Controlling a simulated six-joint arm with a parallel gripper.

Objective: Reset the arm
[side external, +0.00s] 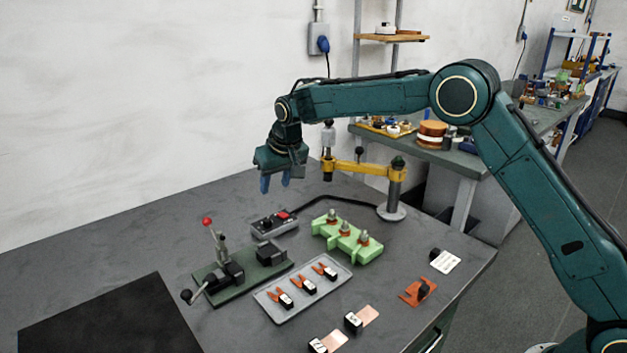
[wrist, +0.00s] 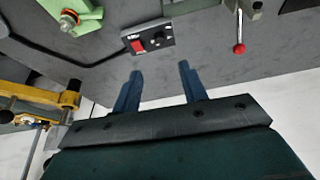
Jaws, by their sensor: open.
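My gripper (side external: 275,184) hangs in the air above the back of the grey table, at the end of my green arm. Its blue fingers point down. In the wrist view my gripper (wrist: 159,85) shows two separate fingers with an empty gap between them. The fingers touch nothing.
The table (side external: 130,240) holds a green clamp fixture with a red-knobbed lever (side external: 208,222), a control box (side external: 274,222), a light-green block (side external: 347,239), a grey tray (side external: 270,308) of clips, and a yellow-armed post (side external: 395,190). A black mat (side external: 105,318) lies front left.

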